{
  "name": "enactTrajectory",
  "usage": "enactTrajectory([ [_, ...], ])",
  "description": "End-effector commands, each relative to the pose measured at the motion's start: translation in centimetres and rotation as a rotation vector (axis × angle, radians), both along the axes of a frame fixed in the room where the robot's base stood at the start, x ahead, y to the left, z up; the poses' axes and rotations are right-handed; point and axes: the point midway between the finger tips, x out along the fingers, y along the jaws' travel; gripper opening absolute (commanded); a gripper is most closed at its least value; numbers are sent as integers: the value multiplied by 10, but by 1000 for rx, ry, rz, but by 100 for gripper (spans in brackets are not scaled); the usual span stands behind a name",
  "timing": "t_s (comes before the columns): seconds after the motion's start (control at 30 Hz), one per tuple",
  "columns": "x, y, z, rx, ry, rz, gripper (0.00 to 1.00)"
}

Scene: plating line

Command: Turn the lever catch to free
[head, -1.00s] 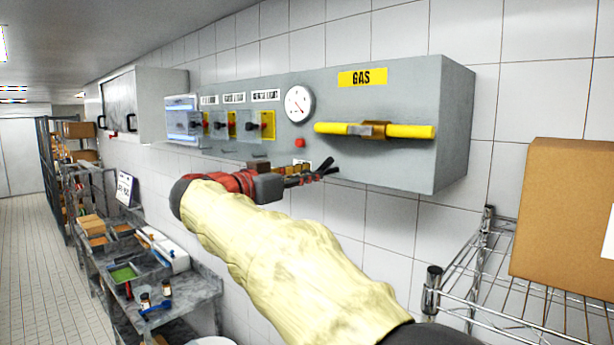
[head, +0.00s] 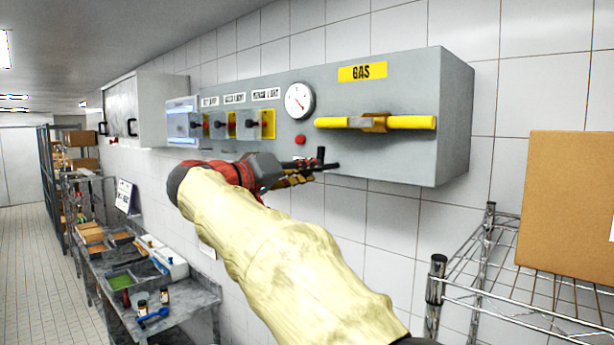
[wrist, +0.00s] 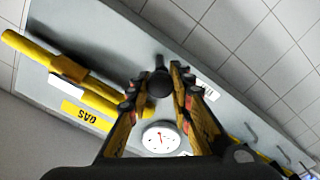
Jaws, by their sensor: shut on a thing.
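The lever catch (wrist: 160,82) shows in the wrist view as a dark rounded knob on a short stem, on the face of the grey panel (wrist: 112,38). My gripper (wrist: 160,88) has one finger on each side of it and is shut on it. In the head view my gripper (head: 318,164) is at the lower edge of the grey panel (head: 400,85), below the red button. My gripper mostly hides the catch there, so I cannot tell which way its lever points.
A yellow gas valve handle (head: 405,122) lies level to the right, under a GAS label (head: 362,72). A gauge (head: 299,100), a red button (head: 300,140) and covered switches are nearby. A wire shelf (head: 510,300) with a cardboard box (head: 568,200) stands at right.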

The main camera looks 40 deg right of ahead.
Motion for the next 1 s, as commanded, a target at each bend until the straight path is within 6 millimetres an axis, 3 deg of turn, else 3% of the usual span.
enactTrajectory([
  [0.6, 2, 0, 0, -46, 578, 1, 0],
  [1.0, 2, 0, -1, -67, 843, 1, 0],
])
